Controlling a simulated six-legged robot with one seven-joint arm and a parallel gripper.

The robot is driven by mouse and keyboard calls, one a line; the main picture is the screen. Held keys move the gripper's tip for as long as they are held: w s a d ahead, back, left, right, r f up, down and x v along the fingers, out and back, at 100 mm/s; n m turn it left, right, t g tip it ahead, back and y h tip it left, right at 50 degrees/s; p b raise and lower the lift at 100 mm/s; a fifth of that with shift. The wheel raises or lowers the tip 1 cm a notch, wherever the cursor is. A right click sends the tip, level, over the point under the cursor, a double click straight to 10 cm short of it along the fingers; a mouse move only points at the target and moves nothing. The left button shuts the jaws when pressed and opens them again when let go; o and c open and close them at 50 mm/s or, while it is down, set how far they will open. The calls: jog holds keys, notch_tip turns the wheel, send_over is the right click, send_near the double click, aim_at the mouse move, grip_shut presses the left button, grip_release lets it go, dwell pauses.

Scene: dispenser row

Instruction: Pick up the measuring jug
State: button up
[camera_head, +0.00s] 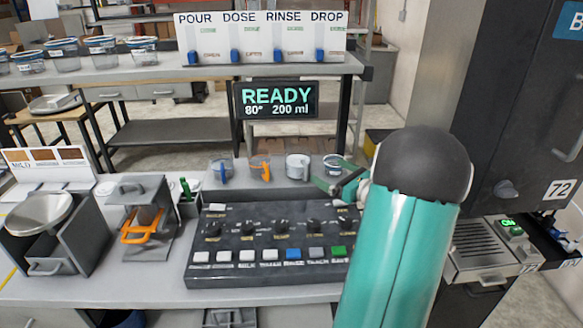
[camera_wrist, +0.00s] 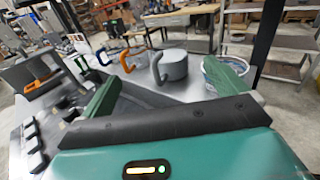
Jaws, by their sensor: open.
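A row of small vessels stands behind the control panel. At its right end is a clear vessel with a blue rim (camera_head: 334,160), which looks like the measuring jug, though I cannot be sure. It also shows in the wrist view (camera_wrist: 213,76), partly hidden behind the right finger. Left of it stands a grey-white mug (camera_head: 298,166) with a grey handle, seen in the wrist view (camera_wrist: 173,66) beyond the gap between my fingers. My gripper (camera_head: 336,180) is open with green fingers, just in front of the clear vessel. Nothing is between the fingers.
An orange-handled cup (camera_head: 260,170) and a blue-handled clear cup (camera_head: 222,169) stand further left. The dark control panel (camera_head: 270,235) with knobs and buttons lies in front. A READY display (camera_head: 276,100) hangs behind. A dark cabinet (camera_head: 520,130) stands at the right.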

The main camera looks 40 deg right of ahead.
jog(key=d, duration=0.2)
send_near(304, 155)
jog(key=shift+m+h, duration=0.3)
jog(key=w+a+r, duration=0.1)
jog(key=w, duration=0.1)
jog(key=w+a+r, duration=0.1)
jog(key=w, duration=0.1)
jog(key=w+a+r, duration=0.1)
jog(key=w, duration=0.1)
jog(key=shift+w+a, duration=0.3)
jog(key=shift+a, duration=0.05)
jog(key=c, duration=1.3)
